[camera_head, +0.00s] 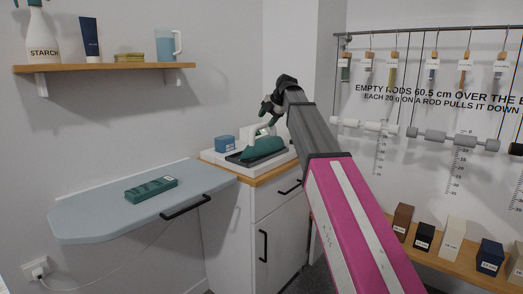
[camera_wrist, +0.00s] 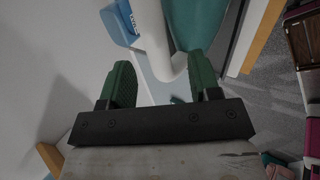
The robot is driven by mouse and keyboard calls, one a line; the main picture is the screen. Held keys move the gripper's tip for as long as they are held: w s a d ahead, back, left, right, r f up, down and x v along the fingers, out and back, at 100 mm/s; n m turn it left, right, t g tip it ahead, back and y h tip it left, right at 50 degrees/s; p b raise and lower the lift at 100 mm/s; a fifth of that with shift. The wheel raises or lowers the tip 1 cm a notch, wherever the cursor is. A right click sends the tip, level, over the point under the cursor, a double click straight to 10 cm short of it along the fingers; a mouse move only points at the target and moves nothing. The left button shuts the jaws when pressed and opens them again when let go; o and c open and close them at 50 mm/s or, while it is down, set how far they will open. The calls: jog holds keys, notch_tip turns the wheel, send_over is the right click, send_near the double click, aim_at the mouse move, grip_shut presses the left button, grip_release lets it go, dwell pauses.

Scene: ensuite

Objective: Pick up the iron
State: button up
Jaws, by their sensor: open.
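The iron (camera_head: 262,148) has a teal body and a pale handle. It rests on a dark pad on top of the white cabinet in the head view. In the wrist view its teal body (camera_wrist: 195,22) and white handle (camera_wrist: 152,42) show just beyond my fingertips. My gripper (camera_wrist: 160,78) is open, with its two green fingers apart and nothing clearly held between them. In the head view my gripper (camera_head: 268,108) is close above the iron and partly hides it. I cannot tell whether the fingers touch the handle.
A blue box (camera_head: 225,143) stands left of the iron, and also shows in the wrist view (camera_wrist: 118,22). The ironing board (camera_head: 90,215) carries a teal block (camera_head: 151,189). A shelf (camera_head: 105,68) holds bottles and a jug. Hanging rods (camera_head: 452,140) and a block shelf are at right.

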aim_at(263, 124)
jog(key=x, duration=0.5)
jog(key=shift+w+a+f, duration=0.15)
jog(key=shift+w+a, duration=0.1)
jog(key=shift+w, duration=0.05)
grip_shut()
dwell(1.2)
